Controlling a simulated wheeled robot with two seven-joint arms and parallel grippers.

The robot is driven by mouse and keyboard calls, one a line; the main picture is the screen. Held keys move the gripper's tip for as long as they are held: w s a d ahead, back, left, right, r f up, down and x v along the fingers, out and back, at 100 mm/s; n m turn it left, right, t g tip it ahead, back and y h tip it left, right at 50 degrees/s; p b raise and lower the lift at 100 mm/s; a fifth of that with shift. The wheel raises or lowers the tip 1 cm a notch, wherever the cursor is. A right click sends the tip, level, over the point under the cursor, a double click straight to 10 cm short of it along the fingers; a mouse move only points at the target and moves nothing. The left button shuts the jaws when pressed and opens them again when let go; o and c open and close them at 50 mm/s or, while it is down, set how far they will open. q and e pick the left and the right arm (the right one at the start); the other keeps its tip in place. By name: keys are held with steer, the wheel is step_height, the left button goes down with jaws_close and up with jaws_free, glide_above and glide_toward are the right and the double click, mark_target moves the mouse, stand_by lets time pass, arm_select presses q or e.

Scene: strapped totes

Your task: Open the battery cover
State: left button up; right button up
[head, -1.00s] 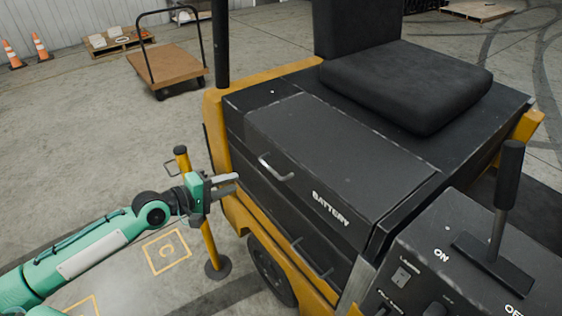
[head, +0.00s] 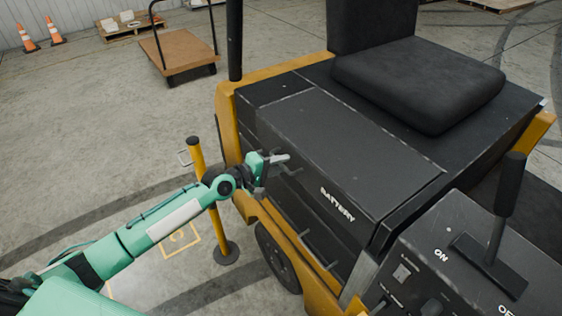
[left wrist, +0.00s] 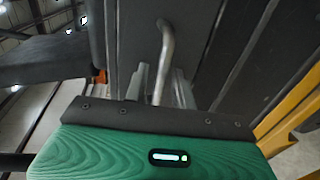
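The battery cover (head: 340,150) is a black panel marked BATTERY on the side of a yellow and black vehicle, and it lies closed. Its grey bar handle (head: 291,171) is on the upper front edge, partly hidden by my left gripper (head: 284,160). In the left wrist view the handle (left wrist: 166,48) runs down between the two grey fingers of the gripper (left wrist: 161,80). The fingers stand apart on either side of it, with a visible gap, and do not look clamped. My right gripper is not in view.
A yellow post (head: 207,200) stands close beside my left arm. A black seat (head: 415,80) sits above and behind the cover. A control box with a lever (head: 508,185) is at the lower right. A flat cart (head: 180,48) stands farther back on open floor.

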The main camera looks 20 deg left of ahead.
arm_select(q)
steer(key=shift+w+d+f, duration=0.1)
steer(key=shift+w+d, duration=0.1)
jaws_close()
